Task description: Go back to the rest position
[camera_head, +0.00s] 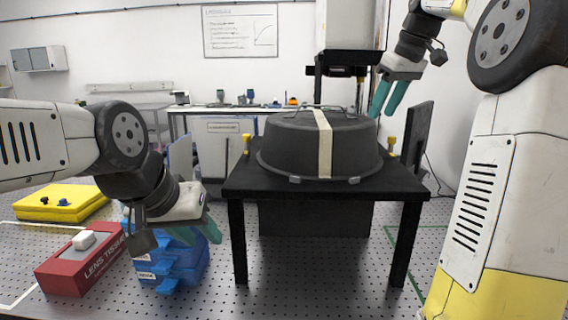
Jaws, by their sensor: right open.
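My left gripper (199,234) hangs at the lower left with its teal fingers pointing down, in front of a stack of blue bins (172,268). The finger gap is hard to make out against the blue, and whether the fingers touch the bins cannot be told. My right gripper (385,98) is at the upper right, open and empty, with two teal fingers pointing down. It is near the right side of a dark round cover (283,140) with a pale strip, which sits on a black stand (300,190).
A red lens tissue box (72,268) and a yellow case (58,204) lie at the left on the perforated table (320,278). A white column with a dark mount (346,60) stands behind the cover. The tabletop in front of the stand is clear.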

